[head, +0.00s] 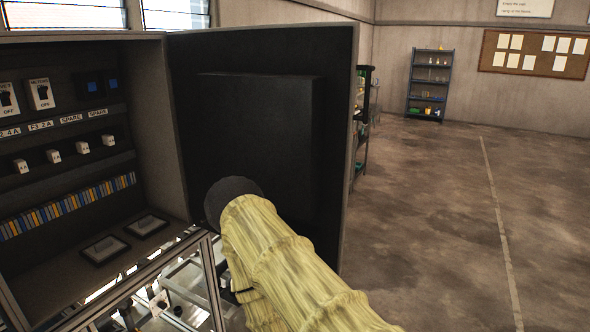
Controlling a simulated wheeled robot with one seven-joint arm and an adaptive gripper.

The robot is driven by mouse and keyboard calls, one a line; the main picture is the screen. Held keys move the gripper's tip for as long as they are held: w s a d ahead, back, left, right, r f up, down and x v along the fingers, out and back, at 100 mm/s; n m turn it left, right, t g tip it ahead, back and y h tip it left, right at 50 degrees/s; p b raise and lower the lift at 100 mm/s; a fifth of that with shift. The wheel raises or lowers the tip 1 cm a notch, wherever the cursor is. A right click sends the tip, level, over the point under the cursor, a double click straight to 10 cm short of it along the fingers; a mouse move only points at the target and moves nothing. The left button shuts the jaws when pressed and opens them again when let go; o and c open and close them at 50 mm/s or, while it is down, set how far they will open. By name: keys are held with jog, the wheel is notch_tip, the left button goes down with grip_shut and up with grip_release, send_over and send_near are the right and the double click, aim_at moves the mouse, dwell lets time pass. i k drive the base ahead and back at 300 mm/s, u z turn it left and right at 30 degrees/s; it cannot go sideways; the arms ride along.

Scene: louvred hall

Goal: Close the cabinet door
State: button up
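The cabinet (160,130) stands open at the left of the head view, its dark inside facing me. Its door (338,110) is swung wide open to the right of the opening. The door's inner face is dark, with a raised black box (262,120) on it and a pale edge at the right. My arm, in a yellow sleeve with a dark round end, crosses in front of the door's lower part and hides some of it. I cannot tell whether the arm touches the door. My gripper does not show.
Switches, labels and a row of coloured terminals (70,205) fill the cabinet. A metal frame (205,265) stands below it. Shelves (362,125) show behind the door's right edge. A blue shelf rack (430,85) stands far back. The concrete floor (440,220) at right is clear.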

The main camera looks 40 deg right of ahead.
aim_at(271, 106)
jog(key=z, duration=1.95)
jog(key=i, duration=3.05)
jog(key=u, duration=3.3)
